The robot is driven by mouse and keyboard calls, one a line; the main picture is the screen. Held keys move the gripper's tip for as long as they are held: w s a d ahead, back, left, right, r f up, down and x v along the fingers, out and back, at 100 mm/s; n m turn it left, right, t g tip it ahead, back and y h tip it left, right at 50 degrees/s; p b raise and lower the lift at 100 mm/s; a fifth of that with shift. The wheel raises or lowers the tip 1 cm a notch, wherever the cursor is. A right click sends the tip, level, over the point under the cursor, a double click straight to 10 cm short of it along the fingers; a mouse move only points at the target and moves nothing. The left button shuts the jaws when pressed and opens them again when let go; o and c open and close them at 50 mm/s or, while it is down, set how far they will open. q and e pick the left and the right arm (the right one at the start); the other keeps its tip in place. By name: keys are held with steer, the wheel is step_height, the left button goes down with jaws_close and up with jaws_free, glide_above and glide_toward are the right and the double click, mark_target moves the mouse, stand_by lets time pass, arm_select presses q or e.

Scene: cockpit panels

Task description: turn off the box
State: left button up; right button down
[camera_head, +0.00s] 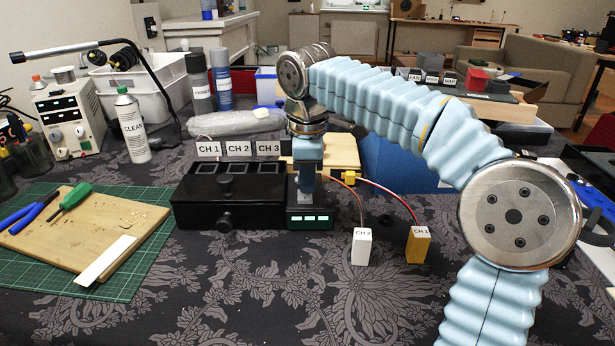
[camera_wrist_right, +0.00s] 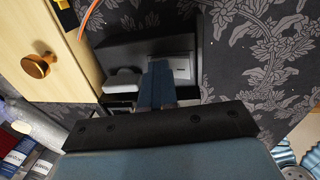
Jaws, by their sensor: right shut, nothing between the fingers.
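The black box (camera_head: 230,200) stands on the dark patterned cloth in the head view, with dark windows on top and CH 1, CH 2 and CH 3 labels behind it. At its right end is a small dark unit (camera_head: 310,224) with several lit green lights on its front. My right gripper (camera_head: 306,190) points down over this unit and hides part of it. In the right wrist view, the fingers (camera_wrist_right: 157,84) are shut and empty over a dark recess with a pale rocker-like part (camera_wrist_right: 124,81) beside them. I cannot tell whether they touch it. My left gripper is not in view.
A white CH 2 block (camera_head: 362,247) and a yellow CH 1 block (camera_head: 418,245) stand to the right, with wires leading back. A wooden board (camera_head: 120,215) with tools lies on a green mat at the left. The front cloth is clear.

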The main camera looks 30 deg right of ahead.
mark_target(307, 198)
steer(key=shift+s+a+f, duration=0.1)
steer(key=shift+s+f, duration=0.05)
steer(key=shift+s+a, duration=0.3)
steer(key=shift+s, duration=0.25)
steer(key=shift+r, duration=0.25)
steer(key=r+p, duration=0.4)
steer(key=shift+s+a+r+p, duration=0.15)
steer(key=shift+s+r+p, duration=0.05)
steer(key=shift+r+p, duration=0.1)
step_height(307, 198, up, 9)
steer(key=s, duration=0.1)
steer(key=shift+a+b, duration=0.25)
steer(key=shift+b, duration=0.15)
